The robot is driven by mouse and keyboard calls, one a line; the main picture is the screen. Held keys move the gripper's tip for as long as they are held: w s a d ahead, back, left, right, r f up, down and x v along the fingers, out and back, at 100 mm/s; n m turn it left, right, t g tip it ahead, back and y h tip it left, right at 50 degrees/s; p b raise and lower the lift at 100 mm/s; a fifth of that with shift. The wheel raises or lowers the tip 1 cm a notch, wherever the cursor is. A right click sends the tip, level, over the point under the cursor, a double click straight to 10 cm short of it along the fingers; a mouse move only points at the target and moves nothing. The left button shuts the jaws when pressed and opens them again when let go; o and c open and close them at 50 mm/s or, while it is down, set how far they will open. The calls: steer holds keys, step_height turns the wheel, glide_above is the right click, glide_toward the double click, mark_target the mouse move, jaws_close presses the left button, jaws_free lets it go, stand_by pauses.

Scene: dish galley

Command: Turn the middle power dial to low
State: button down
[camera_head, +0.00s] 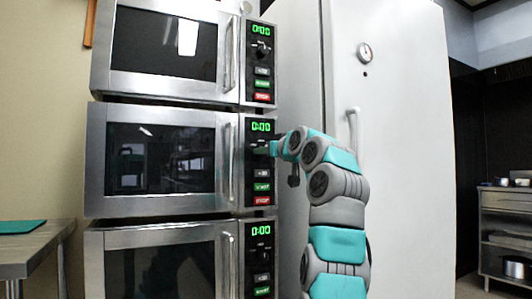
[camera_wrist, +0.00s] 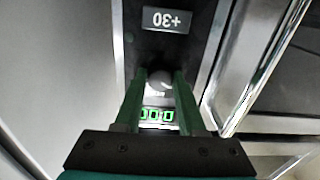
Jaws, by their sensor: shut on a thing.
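The middle microwave (camera_head: 95,165) stands in a stack of three and has a black control panel on its right side, with a green 0:00 display (camera_head: 262,127). My gripper (camera_head: 258,150) reaches this panel from the right, just below the display, and covers the dial in the head view. In the wrist view, which is upside down, my gripper (camera_wrist: 160,82) has its two fingers on either side of the round grey dial (camera_wrist: 160,80), shut on it. The dial's pointer and its setting cannot be made out.
The top microwave (camera_head: 165,90) and bottom microwave (camera_head: 95,250) have the same panels. The middle door's vertical handle (camera_head: 228,158) is close left of the panel. A tall white fridge (camera_head: 395,120) with a handle (camera_head: 353,130) stands behind my arm. A metal table (camera_head: 40,243) is at left.

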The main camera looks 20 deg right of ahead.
steer(key=c, duration=0.5)
jaws_free()
steer(key=s+b, duration=0.2)
steer(key=s, duration=0.5)
steer(key=shift+s+d, duration=0.15)
steer(key=shift+s, duration=0.25)
